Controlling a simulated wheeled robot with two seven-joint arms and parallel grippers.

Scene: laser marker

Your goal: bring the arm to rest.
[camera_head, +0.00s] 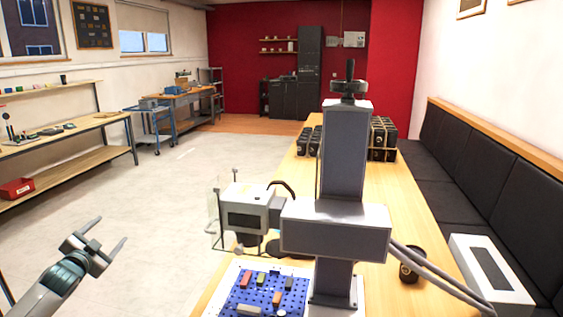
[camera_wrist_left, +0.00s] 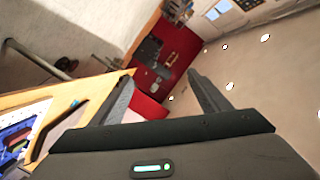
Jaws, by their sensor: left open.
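My left gripper (camera_head: 107,249) is at the lower left of the head view, over the open floor and left of the wooden table. Its two fingers are spread apart with nothing between them. In the left wrist view the two fingers of the gripper (camera_wrist_left: 160,92) also stand apart, with only the distant room behind them. My right gripper is in neither view. The laser marker (camera_head: 338,220) stands on the table, with a blue perforated plate (camera_head: 262,297) carrying several small coloured blocks below its head.
The wooden table (camera_head: 405,205) runs away from me, with several black cups (camera_head: 383,138) at its far end and one black cup (camera_head: 412,264) nearer. A grey-white box (camera_head: 490,268) is at right. A shelf bench (camera_head: 75,130) lines the left wall. The floor between is clear.

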